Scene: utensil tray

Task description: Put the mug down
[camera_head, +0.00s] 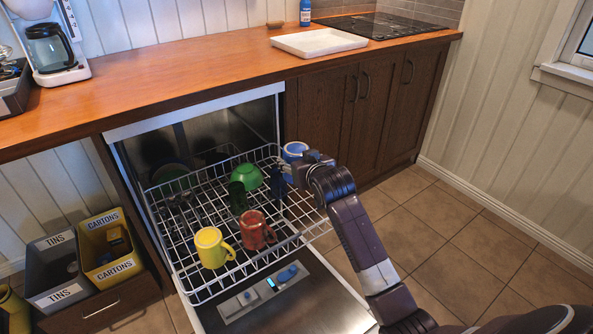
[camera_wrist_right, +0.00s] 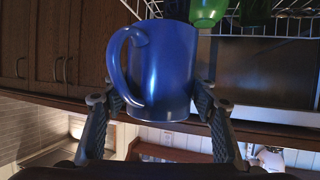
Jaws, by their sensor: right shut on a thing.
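A blue mug (camera_head: 295,149) is at the back right corner of the pulled-out dishwasher rack (camera_head: 215,277). My right gripper (camera_head: 293,168) is shut on it; the arm hides part of the mug in the head view. In the right wrist view the blue mug (camera_wrist_right: 172,68) fills the middle, between the two fingers of the right gripper (camera_wrist_right: 158,98), with its handle to the left. I cannot tell whether the mug touches the rack. My left gripper is not in view.
In the rack are a yellow mug (camera_head: 211,250), a red mug (camera_head: 254,232), a green bowl (camera_head: 246,176) and dark glasses (camera_head: 238,199). The wooden counter (camera_head: 190,74) has free room; a white tray (camera_head: 318,43) sits beside the hob (camera_head: 380,25).

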